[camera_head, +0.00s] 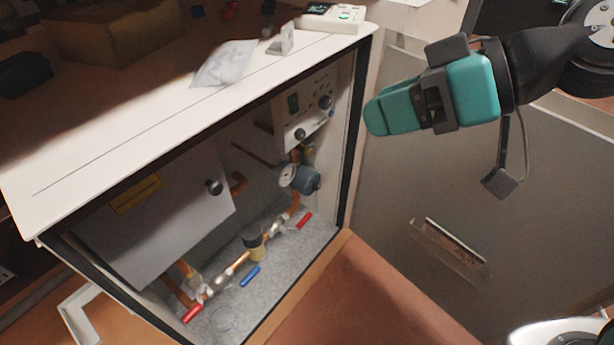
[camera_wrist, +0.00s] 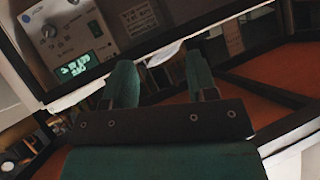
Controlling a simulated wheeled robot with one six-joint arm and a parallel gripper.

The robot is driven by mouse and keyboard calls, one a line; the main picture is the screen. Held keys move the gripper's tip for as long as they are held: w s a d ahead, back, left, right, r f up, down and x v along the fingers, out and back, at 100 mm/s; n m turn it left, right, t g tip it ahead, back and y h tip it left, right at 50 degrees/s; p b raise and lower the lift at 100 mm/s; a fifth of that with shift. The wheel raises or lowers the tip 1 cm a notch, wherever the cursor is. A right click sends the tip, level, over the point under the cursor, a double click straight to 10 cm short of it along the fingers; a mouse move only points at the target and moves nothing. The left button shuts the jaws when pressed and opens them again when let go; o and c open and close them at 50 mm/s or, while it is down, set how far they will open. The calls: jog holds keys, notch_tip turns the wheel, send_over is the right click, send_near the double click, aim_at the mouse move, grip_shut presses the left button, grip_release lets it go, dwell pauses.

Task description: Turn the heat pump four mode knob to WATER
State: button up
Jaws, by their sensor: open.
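The open white heat pump cabinet (camera_head: 150,125) stands at left and centre in the head view. Inside its right end is a pale control panel (camera_head: 308,104) with a dark upper knob (camera_head: 325,102) and a lower knob (camera_head: 300,134). The wrist view shows a panel (camera_wrist: 100,28) at top left with a knob (camera_wrist: 48,30) and a lit green display (camera_wrist: 76,67). I cannot read the knob markings or tell which is the mode knob. My teal gripper (camera_head: 376,118) is right of the cabinet opening, apart from the panel. Its fingers (camera_wrist: 158,66) are spread and empty.
A grey inner box (camera_head: 160,220) and pipes with red and blue valve handles (camera_head: 250,276) fill the cabinet. A clear bag (camera_head: 224,63) and a small controller (camera_head: 333,18) lie on its top. A large grey panel (camera_head: 440,190) stands at right.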

jog(key=w+d+f+t+y+b, duration=0.1)
jog(key=w+f+t+b, duration=0.1)
jog(key=f+b, duration=0.5)
jog(key=w+f+t+y+b, duration=0.1)
jog(key=w+f+t+b, duration=0.15)
jog(key=f+b, duration=0.45)
jog(key=m+t+y+b, duration=0.1)
jog(key=t+b, duration=0.1)
jog(key=t, duration=0.1)
send_near(303, 136)
jog(key=p+x, duration=0.1)
jog(key=x, duration=0.8)
jog(key=shift+p, duration=0.35)
jog(key=c, duration=0.9)
